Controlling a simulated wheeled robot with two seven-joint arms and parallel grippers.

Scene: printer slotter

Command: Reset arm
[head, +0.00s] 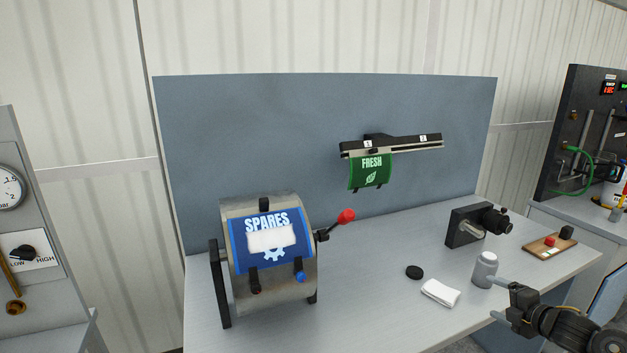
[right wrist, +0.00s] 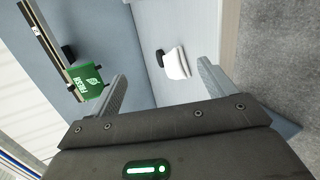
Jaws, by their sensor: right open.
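My right gripper (head: 494,298) is at the front right of the workbench in the head view, its arm coming in from the lower right. Its two fingers are spread apart with nothing between them. In the right wrist view the open fingers (right wrist: 162,72) also show, with a folded white cloth (right wrist: 177,65) and a black round piece (right wrist: 160,54) beyond them. The upper finger is close to a grey bottle (head: 485,268) in the head view; I cannot tell whether they touch. My left gripper is not in view.
The SPARES drum (head: 241,283) with a red-knobbed lever (head: 346,216) stands at left on the bench (head: 370,280). A green FRESH piece (head: 370,174) hangs from a black rail (head: 415,142). A black device (head: 467,226) and button board (head: 549,247) sit at right.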

